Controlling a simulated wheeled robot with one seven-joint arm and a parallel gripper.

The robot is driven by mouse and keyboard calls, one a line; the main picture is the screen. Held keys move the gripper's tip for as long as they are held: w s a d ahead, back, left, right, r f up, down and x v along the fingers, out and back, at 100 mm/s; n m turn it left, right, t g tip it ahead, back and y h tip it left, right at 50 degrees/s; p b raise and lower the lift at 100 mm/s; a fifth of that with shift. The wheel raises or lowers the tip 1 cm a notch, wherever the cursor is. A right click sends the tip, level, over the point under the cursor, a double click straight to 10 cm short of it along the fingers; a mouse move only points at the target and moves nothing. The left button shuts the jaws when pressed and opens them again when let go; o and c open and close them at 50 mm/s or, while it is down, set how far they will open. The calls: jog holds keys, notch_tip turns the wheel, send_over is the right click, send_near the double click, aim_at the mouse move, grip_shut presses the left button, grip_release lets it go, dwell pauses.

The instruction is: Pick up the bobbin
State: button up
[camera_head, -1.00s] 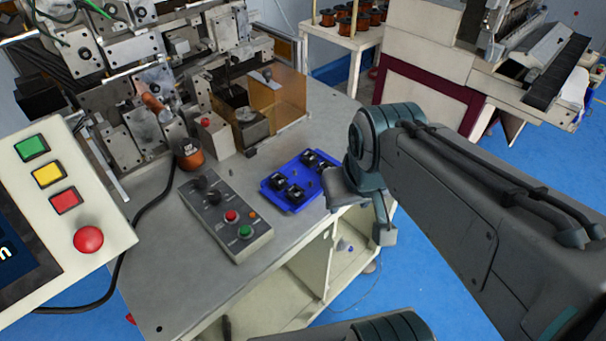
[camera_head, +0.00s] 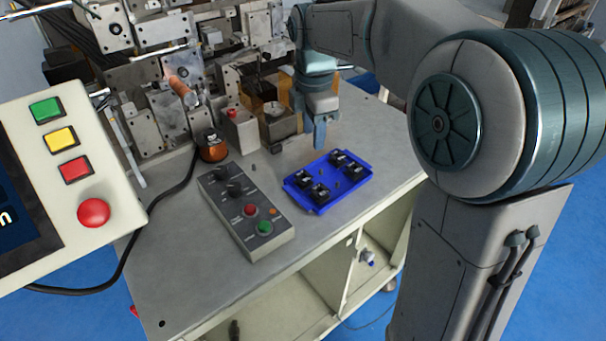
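Several small black bobbin-like parts (camera_head: 320,193) sit in a blue tray (camera_head: 297,199) on the grey workbench. An orange-brown spool with a dark top (camera_head: 214,150) stands on the bench to the left, by the machine. I cannot tell for sure which of these is the bobbin. My gripper (camera_head: 318,138) points down behind the tray, in front of the winder, apart from the tray and from the spool. It is seen from the side, and its finger gap is not clear. I see nothing held in it.
A control box with knobs and buttons (camera_head: 245,215) lies left of the tray. The winding machine (camera_head: 190,75) fills the back of the bench. A panel with coloured buttons (camera_head: 75,190) stands at the front left. The bench right of the tray (camera_head: 385,150) is clear.

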aim_at(303, 175)
jog(key=w+f+n, duration=0.1)
jog(key=f, duration=0.4)
jog(key=w+a+f+n, duration=0.1)
jog(key=f, duration=0.4)
jog(key=w+f+n, duration=0.1)
jog(key=f, duration=0.4)
jog(key=shift+w+a+f+n+g, duration=0.1)
jog(key=shift+a+f+n+g, duration=0.2)
jog(key=shift+a+f+n, duration=0.1)
jog(key=c, duration=0.6)
